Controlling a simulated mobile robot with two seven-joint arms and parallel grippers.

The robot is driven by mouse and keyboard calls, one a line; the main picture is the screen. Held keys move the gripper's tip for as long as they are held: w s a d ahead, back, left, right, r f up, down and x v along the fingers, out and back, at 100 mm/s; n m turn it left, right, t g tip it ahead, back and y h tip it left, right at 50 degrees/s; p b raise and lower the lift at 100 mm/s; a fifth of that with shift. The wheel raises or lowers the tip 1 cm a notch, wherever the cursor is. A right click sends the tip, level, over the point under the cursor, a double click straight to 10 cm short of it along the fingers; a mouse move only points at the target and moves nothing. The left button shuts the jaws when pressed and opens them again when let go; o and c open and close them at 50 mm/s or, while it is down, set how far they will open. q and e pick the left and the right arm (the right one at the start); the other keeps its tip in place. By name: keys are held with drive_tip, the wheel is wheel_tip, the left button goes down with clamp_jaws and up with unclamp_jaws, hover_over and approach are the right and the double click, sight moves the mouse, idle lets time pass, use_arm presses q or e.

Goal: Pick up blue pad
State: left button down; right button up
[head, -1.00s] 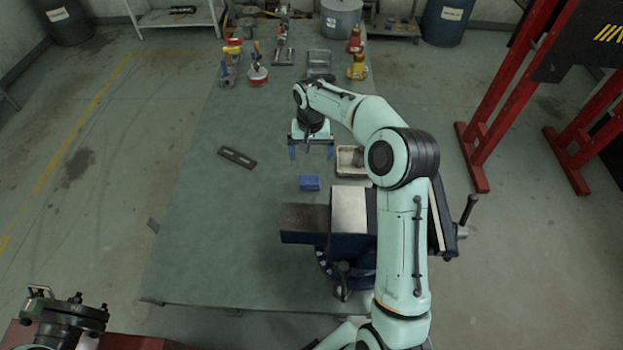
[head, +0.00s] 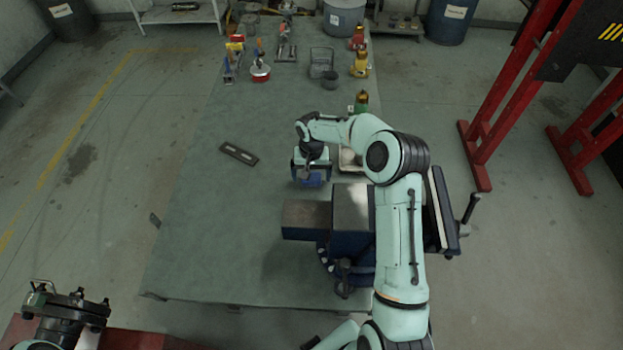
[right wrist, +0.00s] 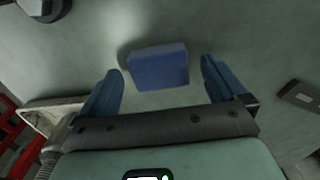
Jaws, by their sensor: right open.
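The blue pad (right wrist: 158,66) lies on the green-grey bench top in the right wrist view. It sits between and slightly beyond the tips of my right gripper's blue fingers (right wrist: 161,72), with a gap on both sides. The right gripper is open and empty. In the head view the right gripper (head: 312,181) is low over the pad's spot and mostly hides it.
A vise (head: 352,232) stands just in front of the pad. A light tray (head: 347,160) is to the right, partly behind my arm. A dark slotted bar (head: 239,153) lies to the left. Bottles and tools stand at the far end.

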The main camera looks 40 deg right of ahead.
sight(312, 177)
drive_tip(key=c, duration=1.1)
drive_tip(key=shift+r, duration=0.1)
